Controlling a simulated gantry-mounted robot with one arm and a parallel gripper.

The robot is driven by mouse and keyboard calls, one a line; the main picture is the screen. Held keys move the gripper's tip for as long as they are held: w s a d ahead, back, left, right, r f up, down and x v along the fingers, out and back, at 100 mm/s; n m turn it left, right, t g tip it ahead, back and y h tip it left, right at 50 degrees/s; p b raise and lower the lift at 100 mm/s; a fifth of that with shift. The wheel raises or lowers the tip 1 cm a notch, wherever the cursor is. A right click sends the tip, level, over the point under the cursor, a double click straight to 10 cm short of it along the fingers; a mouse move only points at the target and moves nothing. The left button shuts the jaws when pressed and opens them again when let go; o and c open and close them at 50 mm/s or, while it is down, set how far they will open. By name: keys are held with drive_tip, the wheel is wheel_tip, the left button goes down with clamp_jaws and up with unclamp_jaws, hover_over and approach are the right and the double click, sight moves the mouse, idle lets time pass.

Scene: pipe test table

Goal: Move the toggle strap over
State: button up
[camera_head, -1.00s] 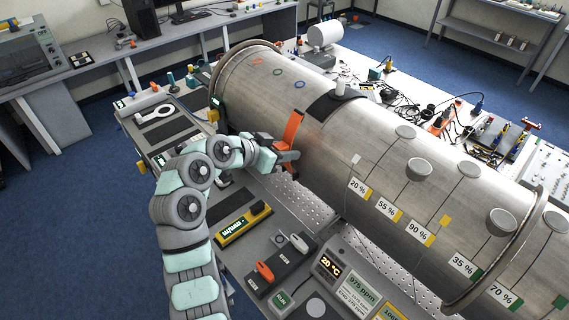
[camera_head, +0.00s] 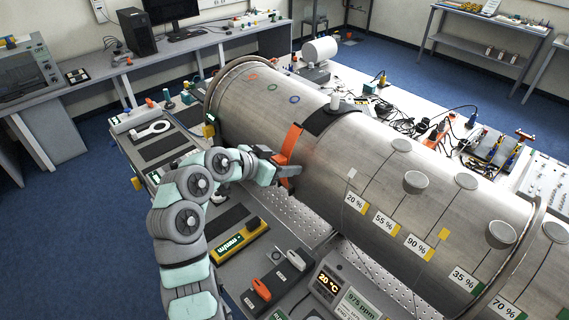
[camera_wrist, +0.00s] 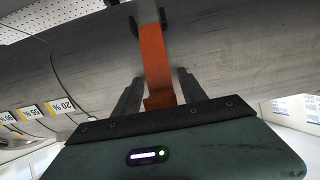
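The orange toggle strap (camera_head: 291,141) lies against the side of the big metal pipe (camera_head: 345,165), below a dark band over the pipe's top. My gripper (camera_head: 287,169) is at the strap's lower end, close to the pipe's side. In the wrist view the strap (camera_wrist: 154,55) runs down between the two dark fingers of my gripper (camera_wrist: 160,82). The fingers stand apart, one on each side, and a gap seems to show beside the strap. Its lower orange end (camera_wrist: 160,101) is close to the palm. Whether a finger touches it is unclear.
A perforated plate (camera_head: 285,213) lies under the pipe. Percent labels (camera_head: 384,222) and round caps are on the pipe's right half.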

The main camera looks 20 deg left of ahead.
drive_tip(key=shift+s+a, duration=0.1)
drive_tip(key=b+v, duration=0.1)
drive_tip(key=v, duration=0.9)
drive_tip(key=shift+s+r+b, duration=0.2)
drive_tip(key=shift+s+b, duration=0.05)
drive_tip(key=shift+b, duration=0.1)
